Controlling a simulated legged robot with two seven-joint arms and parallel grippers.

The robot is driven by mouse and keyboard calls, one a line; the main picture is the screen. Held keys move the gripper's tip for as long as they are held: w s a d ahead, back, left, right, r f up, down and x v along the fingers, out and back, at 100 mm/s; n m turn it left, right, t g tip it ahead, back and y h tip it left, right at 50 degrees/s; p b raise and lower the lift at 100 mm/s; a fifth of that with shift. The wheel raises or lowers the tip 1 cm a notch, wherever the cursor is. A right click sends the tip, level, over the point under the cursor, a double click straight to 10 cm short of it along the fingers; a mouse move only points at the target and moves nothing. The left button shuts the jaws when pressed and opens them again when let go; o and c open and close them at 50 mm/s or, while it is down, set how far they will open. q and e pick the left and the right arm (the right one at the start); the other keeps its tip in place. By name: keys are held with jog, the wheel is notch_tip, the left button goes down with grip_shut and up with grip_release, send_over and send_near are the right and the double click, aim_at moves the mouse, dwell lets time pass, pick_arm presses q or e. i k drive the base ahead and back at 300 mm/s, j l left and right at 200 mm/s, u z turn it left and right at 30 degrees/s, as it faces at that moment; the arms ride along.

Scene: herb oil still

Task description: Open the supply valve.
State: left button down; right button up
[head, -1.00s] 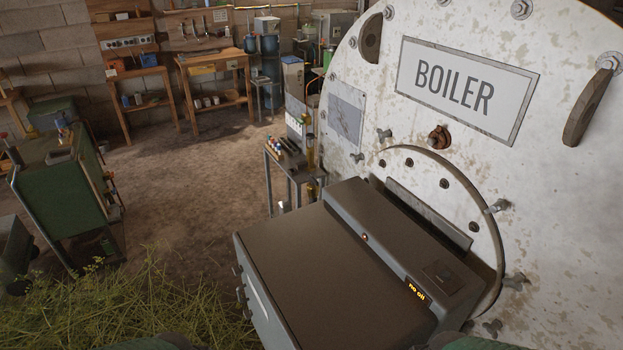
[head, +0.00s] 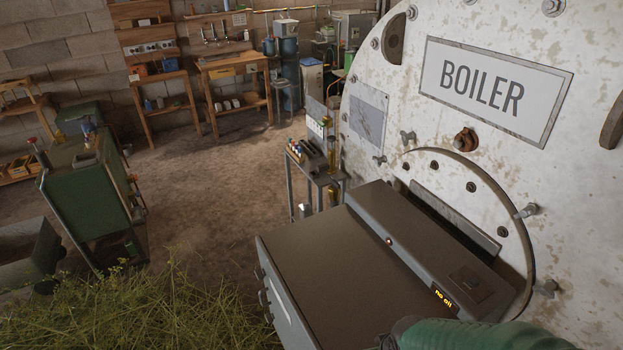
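I cannot pick out a supply valve for certain in the head view. The large white, flaking boiler (head: 400,105) fills the right side, with a sign (head: 495,90) reading "BOILER". A small rusty brown fitting (head: 466,139) sits on its face below the sign; I cannot tell what it is. In front of the boiler is a dark grey burner unit (head: 345,270) with a small orange display (head: 443,298) that seems to read "no oil". A green part of my arm shows at the bottom right. Neither of my grippers is in view.
A small metal side table (head: 318,180) with bottles stands left of the boiler. A green cabinet (head: 85,205) stands at the left. Cut herbs (head: 140,310) lie at the bottom left. Workbenches (head: 235,58) line the back wall. The dirt floor (head: 215,185) between is open.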

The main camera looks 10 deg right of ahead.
aim_at(335, 184)
jog(key=i+j+u, duration=0.35)
jog(key=i+j, duration=0.2)
jog(key=j, duration=0.25)
jog(key=i+j+u, duration=0.3)
jog(key=i+j, duration=0.35)
jog(key=i+l+z, duration=0.1)
jog(key=i+z, duration=0.35)
jog(key=i+j+z, duration=0.1)
jog(key=i+z, duration=0.35)
jog(key=i, duration=0.2)
jog(key=i+j+z, duration=0.25)
jog(key=i+z, duration=0.2)
jog(key=i+l+z, duration=0.35)
jog(key=i, duration=0.4)
jog(key=i+z, duration=0.3)
jog(key=i, duration=0.4)
